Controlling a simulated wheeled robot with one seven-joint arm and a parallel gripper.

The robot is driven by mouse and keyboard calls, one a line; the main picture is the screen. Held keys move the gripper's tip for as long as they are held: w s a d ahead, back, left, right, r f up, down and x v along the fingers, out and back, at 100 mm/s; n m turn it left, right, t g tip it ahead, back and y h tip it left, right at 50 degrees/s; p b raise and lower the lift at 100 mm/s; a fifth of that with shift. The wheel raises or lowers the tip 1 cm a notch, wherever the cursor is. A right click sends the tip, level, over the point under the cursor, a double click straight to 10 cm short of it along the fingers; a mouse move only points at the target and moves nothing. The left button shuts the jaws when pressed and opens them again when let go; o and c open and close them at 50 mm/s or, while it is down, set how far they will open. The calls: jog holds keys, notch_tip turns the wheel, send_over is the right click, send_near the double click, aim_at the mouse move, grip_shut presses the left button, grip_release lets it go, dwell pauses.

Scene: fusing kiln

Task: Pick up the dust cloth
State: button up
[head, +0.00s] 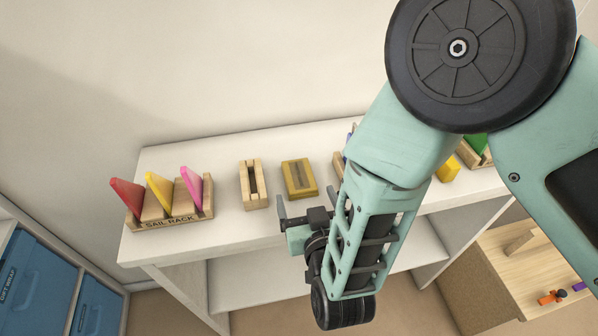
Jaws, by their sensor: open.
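I cannot make out a dust cloth for certain in the head view. A flat mustard-yellow piece (299,178) with a darker strip along its middle lies on the white shelf unit's top; I cannot tell whether it is cloth or wood. A smaller yellow thing (448,170) shows at the right, partly hidden by my arm. My gripper (307,204) is open, with nothing seen between its fingers. In the picture it is just below the mustard piece, near the front edge of the top, apart from it.
A sail rack (170,220) with red, yellow and pink pieces stands at the left of the white top (232,222). A slotted wooden block (253,184) is beside the mustard piece. My arm hides part of the right side. Blue drawers (40,290) stand lower left; a wooden table (500,262) lower right.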

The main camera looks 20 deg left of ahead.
aim_at(301, 181)
jog(key=p+x, duration=0.2)
jog(key=x, duration=0.3)
jog(key=shift+w+a+r, duration=0.1)
jog(key=shift+w+a, duration=0.05)
jog(key=shift+w, duration=0.1)
jog(key=shift+w+a, duration=0.25)
jog(key=shift+w, duration=0.1)
jog(key=c, duration=1.1)
